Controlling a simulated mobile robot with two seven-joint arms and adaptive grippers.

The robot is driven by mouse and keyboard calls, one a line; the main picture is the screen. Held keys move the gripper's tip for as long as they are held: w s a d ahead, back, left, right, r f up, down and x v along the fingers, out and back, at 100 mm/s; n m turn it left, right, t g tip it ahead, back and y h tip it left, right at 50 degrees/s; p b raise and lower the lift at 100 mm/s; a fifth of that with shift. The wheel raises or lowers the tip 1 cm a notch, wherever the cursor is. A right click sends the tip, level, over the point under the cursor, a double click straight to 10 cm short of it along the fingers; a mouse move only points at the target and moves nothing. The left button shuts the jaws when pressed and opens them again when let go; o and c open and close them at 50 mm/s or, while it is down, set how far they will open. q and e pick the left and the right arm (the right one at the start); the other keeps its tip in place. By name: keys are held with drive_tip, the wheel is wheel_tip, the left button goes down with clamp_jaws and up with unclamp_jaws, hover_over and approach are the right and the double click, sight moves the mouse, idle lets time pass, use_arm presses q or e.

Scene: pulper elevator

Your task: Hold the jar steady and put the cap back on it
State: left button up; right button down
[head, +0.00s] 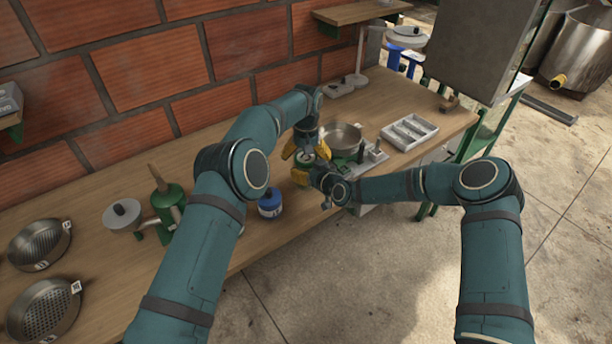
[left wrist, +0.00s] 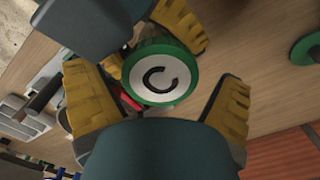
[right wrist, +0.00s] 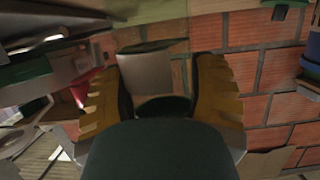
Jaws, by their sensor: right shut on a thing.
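A round green-rimmed cap (left wrist: 162,75) with a white top and a dark letter C faces the left wrist camera. It shows small between the grippers in the head view (head: 306,157). The jar (right wrist: 147,74) appears as a pale grey body between my right fingers in the right wrist view. My right gripper (head: 306,168) is shut on the jar from the right side. My left gripper (left wrist: 158,108) hangs above, open, its yellow fingers on either side of the cap with gaps. The cap hides the jar's mouth from above, so I cannot tell how it sits.
A blue canister (head: 270,204) stands at the bench's front edge. A metal bowl (head: 343,138) and a grey compartment tray (head: 409,132) stand to the right of the grippers. A green grinder-like device (head: 166,206) and round sieves (head: 45,308) are at the left. A brick wall (head: 150,75) stands behind.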

use_arm(q)
drive_tip(key=shift+r, duration=2.3)
drive_tip(key=shift+o, duration=0.4)
drive_tip(key=n, duration=0.2)
drive_tip(key=r+n, duration=0.1)
drive_tip(key=shift+a+r+n, duration=0.1)
drive_tip(key=shift+n, duration=0.3)
wheel_tip(320, 180, up, 2)
drive_tip(key=n, duration=0.4)
drive_tip(key=shift+r+n, duration=0.1)
drive_tip(key=shift+n, duration=0.2)
